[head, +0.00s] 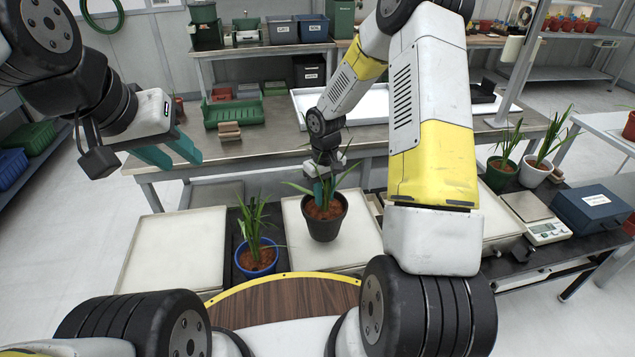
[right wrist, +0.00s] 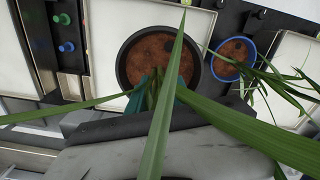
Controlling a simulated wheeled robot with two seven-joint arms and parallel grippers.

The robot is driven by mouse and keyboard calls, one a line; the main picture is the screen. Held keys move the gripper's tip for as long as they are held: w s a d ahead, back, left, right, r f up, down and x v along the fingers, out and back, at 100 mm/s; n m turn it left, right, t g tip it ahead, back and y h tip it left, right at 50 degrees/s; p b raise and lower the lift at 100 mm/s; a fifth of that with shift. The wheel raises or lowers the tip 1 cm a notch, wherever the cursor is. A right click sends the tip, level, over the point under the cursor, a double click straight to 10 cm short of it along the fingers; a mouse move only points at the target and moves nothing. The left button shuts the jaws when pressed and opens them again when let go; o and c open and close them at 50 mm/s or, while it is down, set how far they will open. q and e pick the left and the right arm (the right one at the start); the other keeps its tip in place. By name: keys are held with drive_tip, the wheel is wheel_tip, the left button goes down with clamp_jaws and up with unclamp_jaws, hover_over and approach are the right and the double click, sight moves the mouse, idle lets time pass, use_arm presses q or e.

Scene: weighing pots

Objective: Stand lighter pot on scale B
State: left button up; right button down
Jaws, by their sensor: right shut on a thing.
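A black pot (head: 324,222) with a green plant is over the middle white tray (head: 360,262); I cannot tell whether it touches it. My right gripper (head: 321,192) is shut at the base of its leaves. In the right wrist view, leaves cover much of the black pot (right wrist: 190,62) and fingers. A blue pot (head: 258,266) with a plant stands to its left. It also shows in the right wrist view (right wrist: 249,73). A scale (head: 548,232) with a metal plate stands at the right; its letter is unreadable. My left gripper (head: 168,152) is open and empty, raised at the left.
A green pot (head: 494,180) and a white pot (head: 533,175) with plants stand behind the scale. A blue box (head: 592,208) is right of it. White trays lie at the left (head: 172,250) and right (head: 499,228). My right arm hides part of the bench.

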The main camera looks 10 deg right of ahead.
sight(324, 213)
drive_tip(key=shift+w+d+f, duration=0.1)
drive_tip(key=shift+w+d, duration=0.1)
drive_tip(key=shift+w, duration=0.25)
drive_tip(key=shift+w+d+f, duration=0.1)
drive_tip(key=shift+w+d, duration=0.05)
drive_tip(key=shift+w, duration=0.25)
drive_tip(key=shift+f, duration=1.7)
drive_tip(key=c, duration=1.1)
unclamp_jaws()
drive_tip(key=shift+c, duration=0.2)
